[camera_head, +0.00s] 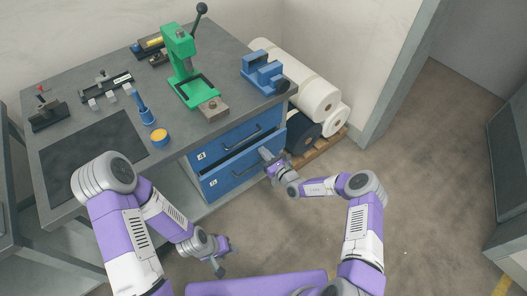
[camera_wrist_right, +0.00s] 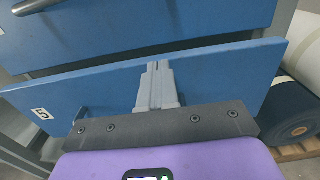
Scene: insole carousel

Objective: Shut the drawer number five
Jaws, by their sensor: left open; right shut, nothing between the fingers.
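Drawer number five (camera_head: 230,176) is the lower blue drawer under the workbench. It stands partly out, and its label five (camera_wrist_right: 41,113) shows at the left in the right wrist view. Its front (camera_wrist_right: 225,82) crosses that view, with a dark gap above its top edge. My right gripper (camera_head: 265,154) is at the right part of this front. Its shut, empty fingers (camera_wrist_right: 158,72) point at the front; I cannot tell whether they touch it. They and the gripper body hide much of the handle. My left gripper (camera_head: 219,271) is open and empty, low over the floor, away from the drawer.
Drawer four (camera_head: 235,139) is above, with its bar handle. Fabric rolls (camera_head: 305,88) lie on a pallet (camera_head: 322,146) to the right of the drawers. The bench top (camera_head: 188,130) holds a green press (camera_head: 181,55). The floor at the right is clear.

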